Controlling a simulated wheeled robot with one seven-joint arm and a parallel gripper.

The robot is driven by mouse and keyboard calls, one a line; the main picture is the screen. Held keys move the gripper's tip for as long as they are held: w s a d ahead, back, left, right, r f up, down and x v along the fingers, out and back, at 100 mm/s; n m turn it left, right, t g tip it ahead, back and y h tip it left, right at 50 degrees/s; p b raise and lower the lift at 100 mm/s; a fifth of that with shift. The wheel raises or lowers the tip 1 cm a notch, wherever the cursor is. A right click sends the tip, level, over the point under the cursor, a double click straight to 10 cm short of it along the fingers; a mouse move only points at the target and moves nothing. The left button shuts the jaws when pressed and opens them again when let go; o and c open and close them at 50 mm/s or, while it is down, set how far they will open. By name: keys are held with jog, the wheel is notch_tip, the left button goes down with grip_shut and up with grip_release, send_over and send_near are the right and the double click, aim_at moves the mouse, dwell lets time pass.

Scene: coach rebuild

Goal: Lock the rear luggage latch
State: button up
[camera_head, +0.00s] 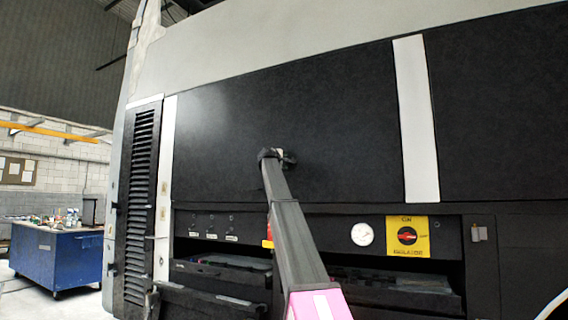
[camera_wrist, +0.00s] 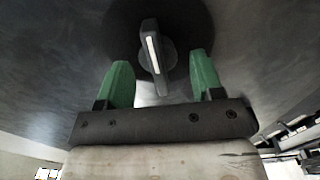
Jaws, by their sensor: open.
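The latch (camera_wrist: 152,50) shows in the wrist view as a dark, narrow handle with a white stripe, on a round base on a dark panel. The handle stands near upright in the picture, its top tilted slightly left. My gripper (camera_wrist: 159,64) is open, its green fingers apart on either side of the handle's lower end. I see a gap on both sides and no contact. In the head view my gripper (camera_head: 277,156) is at the large black panel (camera_head: 330,110), and it hides the latch there.
Below the panel is an open bay with dark drawers (camera_head: 222,270), a white gauge (camera_head: 362,234) and a yellow isolator plate (camera_head: 407,236) with a red switch. A louvred grille (camera_head: 138,180) is left. A blue workbench (camera_head: 55,258) stands far left, with open floor near it.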

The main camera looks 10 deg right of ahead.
jog(key=v, duration=1)
jog(key=shift+s, duration=0.15)
jog(key=shift+a, duration=0.1)
jog(key=s+f+m+g+y, duration=0.15)
jog(key=s+f, duration=0.25)
jog(key=f, duration=1.6)
jog(key=s+a+f+m+g+y, duration=0.1)
jog(key=s+f+g+y, duration=0.15)
jog(key=f, duration=1.65)
jog(key=s+f+m+g+y, duration=0.15)
jog(key=s+f, duration=0.25)
jog(key=f, duration=1.6)
jog(key=s+a+f+m+g+y, duration=0.3)
jog(key=s+f+g, duration=0.1)
jog(key=s+f, duration=1.4)
jog(key=s+a+f+m+g+y, duration=0.3)
jog(key=s+f+g, duration=0.1)
jog(key=s+f, duration=1.5)
jog(key=s, duration=0.3)
jog(key=shift+s+f, duration=0.35)
jog(key=shift+s, duration=0.05)
